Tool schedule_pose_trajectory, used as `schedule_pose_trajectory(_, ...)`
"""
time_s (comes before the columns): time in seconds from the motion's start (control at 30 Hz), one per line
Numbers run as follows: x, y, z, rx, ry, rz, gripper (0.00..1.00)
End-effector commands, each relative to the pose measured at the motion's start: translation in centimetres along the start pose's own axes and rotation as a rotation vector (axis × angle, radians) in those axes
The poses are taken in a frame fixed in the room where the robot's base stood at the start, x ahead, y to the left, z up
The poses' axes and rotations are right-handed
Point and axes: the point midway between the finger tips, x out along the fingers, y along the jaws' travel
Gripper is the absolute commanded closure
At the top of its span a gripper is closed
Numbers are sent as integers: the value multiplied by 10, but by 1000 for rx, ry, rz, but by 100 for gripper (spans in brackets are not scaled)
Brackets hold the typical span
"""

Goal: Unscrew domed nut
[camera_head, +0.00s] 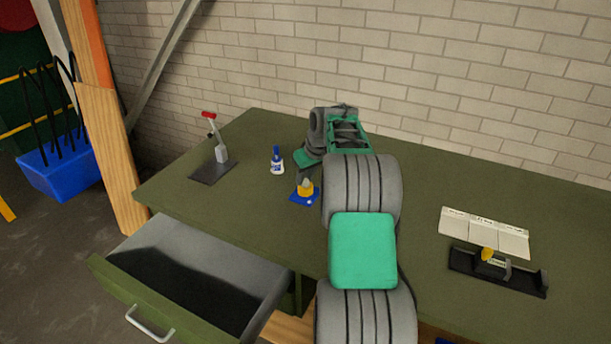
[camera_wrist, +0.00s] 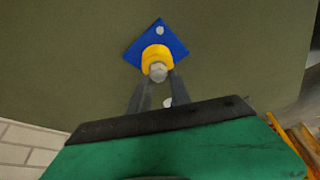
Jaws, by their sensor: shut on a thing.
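The domed nut (camera_wrist: 158,71) is a small grey rounded piece on top of a yellow round base (camera_wrist: 157,55). The base stands on a blue square plate (camera_wrist: 153,36) with pale round spots near its corners. In the head view, the yellow base (camera_head: 305,191) and blue plate (camera_head: 298,199) are on the green table, left of my arm. My gripper (camera_wrist: 158,78) points down at it, its two dark fingers shut on the domed nut, one on each side. Part of the plate is hidden behind the fingers.
The green table (camera_head: 250,212) also holds a blue-and-white bottle (camera_head: 277,162), a red-handled lever device (camera_head: 219,150), pale blocks (camera_head: 485,233) and a black holder (camera_head: 497,271). An open drawer (camera_head: 195,285) juts out at the front left. A brick wall stands behind.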

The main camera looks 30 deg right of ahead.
Motion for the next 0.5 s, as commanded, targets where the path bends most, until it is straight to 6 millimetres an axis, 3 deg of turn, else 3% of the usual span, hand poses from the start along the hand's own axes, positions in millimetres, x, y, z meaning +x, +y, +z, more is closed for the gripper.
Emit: schedule_pose_trajectory(0.5, -3, 1, -1, -220, 0, -91, 100)
